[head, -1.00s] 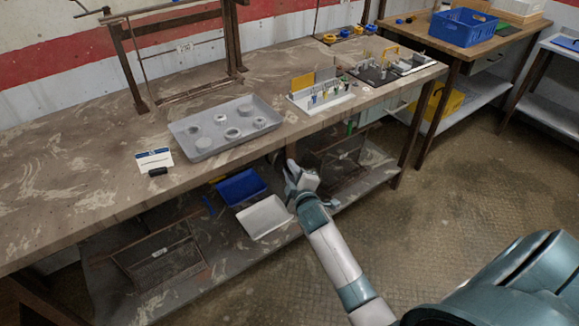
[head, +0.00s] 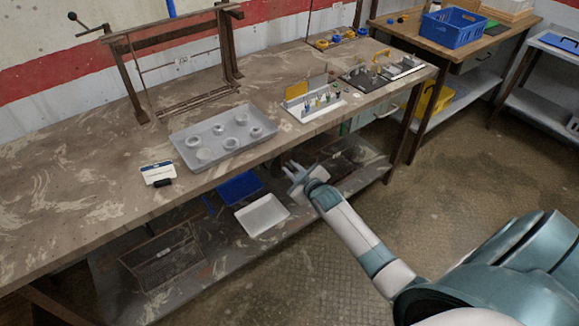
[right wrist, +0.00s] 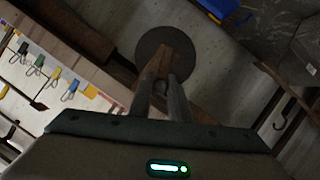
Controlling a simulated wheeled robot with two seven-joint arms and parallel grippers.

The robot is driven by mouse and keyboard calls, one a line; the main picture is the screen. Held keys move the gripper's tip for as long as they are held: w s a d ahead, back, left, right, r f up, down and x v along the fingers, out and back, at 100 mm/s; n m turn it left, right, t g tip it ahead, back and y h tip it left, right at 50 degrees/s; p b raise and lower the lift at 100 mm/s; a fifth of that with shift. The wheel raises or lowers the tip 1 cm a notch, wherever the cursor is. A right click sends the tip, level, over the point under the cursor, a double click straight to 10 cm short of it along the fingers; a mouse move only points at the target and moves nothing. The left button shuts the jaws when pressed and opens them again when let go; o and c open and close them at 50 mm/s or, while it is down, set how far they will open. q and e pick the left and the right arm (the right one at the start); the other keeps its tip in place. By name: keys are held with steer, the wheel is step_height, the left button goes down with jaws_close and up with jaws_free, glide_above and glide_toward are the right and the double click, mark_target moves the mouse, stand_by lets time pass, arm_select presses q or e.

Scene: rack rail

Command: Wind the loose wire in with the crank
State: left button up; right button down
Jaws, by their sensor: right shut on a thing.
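The crank (head: 88,26), a thin bent arm with a dark knob, sticks out at the upper left of a brown metal frame on the bench. A thin line, possibly the wire (head: 137,72), runs down inside the frame; I cannot tell whether it is loose. My right gripper (head: 296,173) is in front of the bench edge, well away from the crank. In the right wrist view its fingers (right wrist: 161,90) are closed at a brown piece (right wrist: 168,60) with a dark round disc behind it; what this is stays unclear. My left gripper is not in view.
A grey tray (head: 182,142) with several round parts, a small sign (head: 158,171) and a tool holder (head: 311,114) stand on the bench. A blue bin (head: 238,187) and a white bin (head: 262,215) are on the lower shelf. The bench's left part is clear.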

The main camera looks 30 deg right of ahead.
steer(key=shift+d+r+m+y, duration=0.15)
steer(key=shift+d+m+y, duration=0.15)
steer(key=shift+d+m, duration=0.3)
steer(key=shift+d+m+y+p, duration=0.35)
steer(key=shift+m+y, duration=0.15)
steer(key=shift+m, duration=0.2)
steer(key=c, duration=1.6)
jaws_free()
steer(key=shift+c, duration=0.2)
steer(key=b+v, duration=0.2)
steer(key=v, duration=1.5)
steer(key=shift+r, duration=0.35)
